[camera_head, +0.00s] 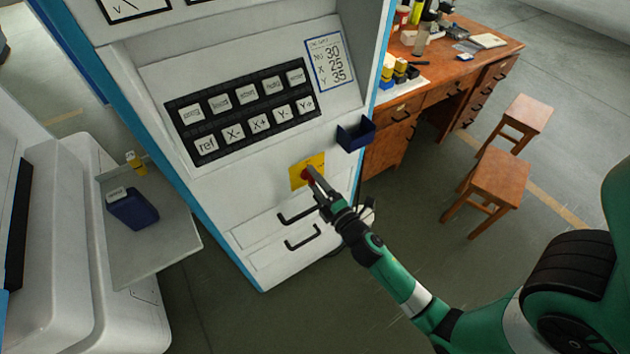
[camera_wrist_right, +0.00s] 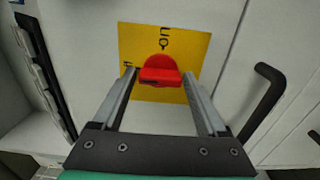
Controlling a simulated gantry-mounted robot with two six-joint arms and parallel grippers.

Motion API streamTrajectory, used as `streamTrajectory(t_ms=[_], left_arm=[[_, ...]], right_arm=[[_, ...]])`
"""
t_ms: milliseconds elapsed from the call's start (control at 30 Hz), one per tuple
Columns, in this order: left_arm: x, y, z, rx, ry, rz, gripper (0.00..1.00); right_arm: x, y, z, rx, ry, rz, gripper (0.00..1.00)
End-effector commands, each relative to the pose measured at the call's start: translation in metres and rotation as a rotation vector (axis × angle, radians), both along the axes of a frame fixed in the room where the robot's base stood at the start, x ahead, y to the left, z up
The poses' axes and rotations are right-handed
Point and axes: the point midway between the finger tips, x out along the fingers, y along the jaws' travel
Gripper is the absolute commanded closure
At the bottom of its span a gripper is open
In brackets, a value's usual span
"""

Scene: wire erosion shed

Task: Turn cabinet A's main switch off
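The main switch is a red rotary knob (camera_wrist_right: 162,72) on a yellow plate (camera_wrist_right: 190,45), set in the white front of the cabinet (camera_head: 245,190). In the head view the yellow plate (camera_head: 297,176) sits below the black keypad, and the red knob (camera_head: 308,174) is partly covered by my right gripper (camera_head: 314,174). In the right wrist view my right gripper (camera_wrist_right: 165,88) is open, with one finger on each side of the knob's handle. The handle lies roughly level across the picture, and gaps show beside it. Lettering on the plate is partly hidden. My left gripper is not in view.
A black keypad (camera_head: 240,110) is above the switch, and a small dark blue bin (camera_head: 356,134) juts out to its right. Drawer handles (camera_head: 298,216) are below. A wooden desk (camera_head: 440,70) and stools (camera_head: 490,185) stand at the right.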

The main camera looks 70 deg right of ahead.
Motion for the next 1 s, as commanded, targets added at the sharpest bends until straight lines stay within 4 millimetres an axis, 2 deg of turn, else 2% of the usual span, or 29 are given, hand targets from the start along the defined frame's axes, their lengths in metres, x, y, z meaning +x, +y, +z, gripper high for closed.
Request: streamTrajectory(t_ms=[33,100,467,567,833,1000], left_arm=[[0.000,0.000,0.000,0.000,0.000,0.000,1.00],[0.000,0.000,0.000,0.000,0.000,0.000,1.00],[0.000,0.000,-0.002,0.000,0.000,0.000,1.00],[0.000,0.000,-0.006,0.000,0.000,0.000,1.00],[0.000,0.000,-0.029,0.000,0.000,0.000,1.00],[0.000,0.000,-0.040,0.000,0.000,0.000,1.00]], right_arm=[[0.000,0.000,0.000,0.001,-0.001,0.000,0.14],[0.000,0.000,0.000,0.002,-0.001,0.000,0.05],[-0.006,0.004,-0.002,0.004,0.001,0.000,0.05],[-0.019,0.013,-0.003,0.005,0.002,0.000,0.05],[-0.071,0.050,-0.006,0.003,0.001,0.002,0.05],[-0.091,0.064,-0.004,0.002,0.000,0.002,0.05]])
